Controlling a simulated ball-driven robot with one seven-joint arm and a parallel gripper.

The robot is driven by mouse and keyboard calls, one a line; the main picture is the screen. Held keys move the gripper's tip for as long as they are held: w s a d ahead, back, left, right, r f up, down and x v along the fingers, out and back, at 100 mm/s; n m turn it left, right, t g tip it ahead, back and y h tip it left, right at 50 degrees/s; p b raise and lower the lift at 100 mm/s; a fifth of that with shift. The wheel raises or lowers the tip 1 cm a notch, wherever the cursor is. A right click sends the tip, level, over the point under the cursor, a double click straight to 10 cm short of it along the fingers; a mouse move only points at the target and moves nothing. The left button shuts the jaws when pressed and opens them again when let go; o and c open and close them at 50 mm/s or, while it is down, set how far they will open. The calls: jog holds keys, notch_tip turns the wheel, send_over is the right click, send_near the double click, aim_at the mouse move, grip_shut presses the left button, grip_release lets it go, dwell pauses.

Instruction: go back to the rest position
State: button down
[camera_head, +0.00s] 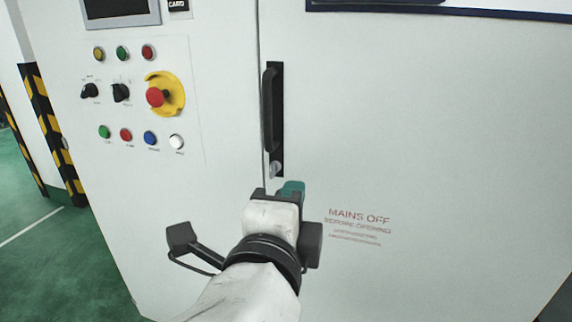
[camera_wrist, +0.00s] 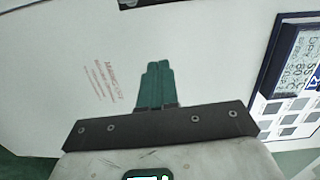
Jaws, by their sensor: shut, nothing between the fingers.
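My gripper (camera_head: 293,188) is in front of the white cabinet door (camera_head: 430,110), below the black door handle (camera_head: 271,108), with its teal fingertips just visible past my wrist. In the wrist view my gripper (camera_wrist: 156,75) points at the white panel, its two teal fingers side by side and shut with nothing between them. Whether the fingertips touch the panel cannot be told. My forearm comes up from the bottom of the head view and hides the lower door seam.
Left of the seam is a control panel with a red emergency stop (camera_head: 156,97) on a yellow collar, two black knobs and several coloured buttons. Yellow-black striped posts (camera_head: 55,135) stand at far left beside open green floor (camera_head: 50,265). A display board (camera_wrist: 295,80) is at the wrist view's right.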

jog(key=s+d+f+n+g+p, duration=0.25)
jog(key=d+f+n+g, duration=0.55)
jog(key=d+f, duration=1)
jog(key=s+d+f+n+g+y+p, duration=0.1)
jog(key=s+d+f+n+g, duration=0.15)
jog(key=s+f, duration=0.35)
jog(key=s+d+f+n+g+y+p, duration=0.1)
jog(key=s+d+f+n+p, duration=0.15)
jog(key=s+f+n, duration=0.35)
jog(key=s+f+n+g+y, duration=0.1)
jog(key=s+f+n+g, duration=0.1)
jog(key=s+f, duration=0.2)
jog(key=s+d+f+n+g+y, duration=0.1)
jog(key=s+f+n+g, duration=0.1)
jog(key=s, duration=0.7)
jog(key=shift+s+d+f+y, duration=0.15)
jog(key=shift+d+f+y, duration=0.15)
jog(key=shift+f, duration=0.6)
jog(key=shift+g, duration=0.25)
